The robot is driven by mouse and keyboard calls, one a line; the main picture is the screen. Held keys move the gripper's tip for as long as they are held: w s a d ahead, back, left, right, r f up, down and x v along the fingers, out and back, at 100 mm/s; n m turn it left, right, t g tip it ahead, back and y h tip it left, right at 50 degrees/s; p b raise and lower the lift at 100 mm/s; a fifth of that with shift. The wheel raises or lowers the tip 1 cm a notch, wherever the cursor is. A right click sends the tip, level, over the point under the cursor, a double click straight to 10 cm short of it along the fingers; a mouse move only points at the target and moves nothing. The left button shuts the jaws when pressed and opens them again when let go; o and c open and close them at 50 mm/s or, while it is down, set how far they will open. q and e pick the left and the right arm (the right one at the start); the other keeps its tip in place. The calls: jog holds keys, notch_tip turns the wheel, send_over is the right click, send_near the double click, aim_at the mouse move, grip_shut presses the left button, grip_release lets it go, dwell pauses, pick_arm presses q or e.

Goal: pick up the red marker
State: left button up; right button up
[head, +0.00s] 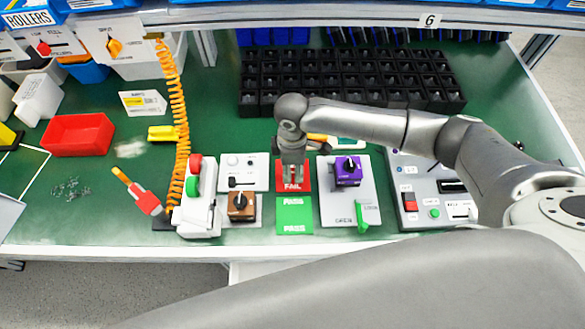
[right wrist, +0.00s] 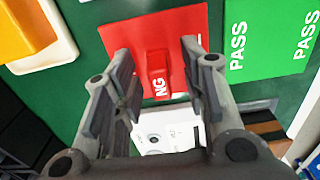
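The red marker (right wrist: 158,75), a small red block with NG on it, sits on a red pad (right wrist: 190,30) in the right wrist view. In the head view this pad reads FAIL (head: 293,186). My right gripper (head: 293,168) is over the pad, pointing down. In the right wrist view its two fingers (right wrist: 160,85) are apart, one on each side of the marker, with gaps showing between. In the head view the gripper mostly hides the marker. My left gripper is not in view.
A green PASS pad (head: 294,216) lies just in front. A purple rotary switch (head: 348,170) is close on the right, a brown one (head: 241,206) on the left. A black bin grid (head: 350,75) stands behind. A red tray (head: 77,135) is at left.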

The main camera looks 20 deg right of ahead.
grip_shut()
jog(key=shift+r, duration=0.15)
